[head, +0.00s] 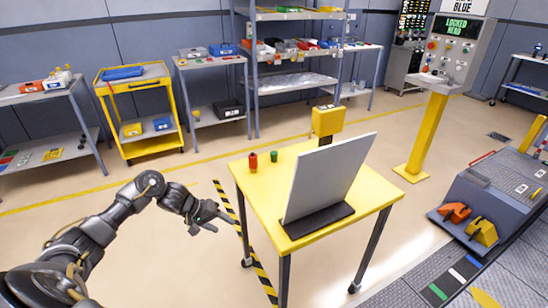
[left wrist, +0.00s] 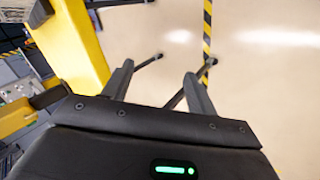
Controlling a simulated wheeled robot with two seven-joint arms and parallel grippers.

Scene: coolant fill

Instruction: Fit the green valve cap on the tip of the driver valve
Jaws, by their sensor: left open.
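A small green piece (head: 274,156), which looks like the green valve cap, stands on the yellow table (head: 262,195) near its far left edge. A slightly taller red piece (head: 253,161) stands just left of it. My left gripper (head: 221,221) is in front of and left of the table, apart from it, with its fingers open and empty. The open fingers also show in the left wrist view (left wrist: 159,72), with floor beyond them. I cannot make out the driver valve in either view. My right gripper does not show.
A grey upright panel (head: 326,178) on a dark base fills the table's right half and hides part of it. A yellow box (head: 327,120) stands behind it. A yellow-posted console (head: 440,85) stands at the back right. Black-yellow floor tape (head: 262,275) runs beside the table.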

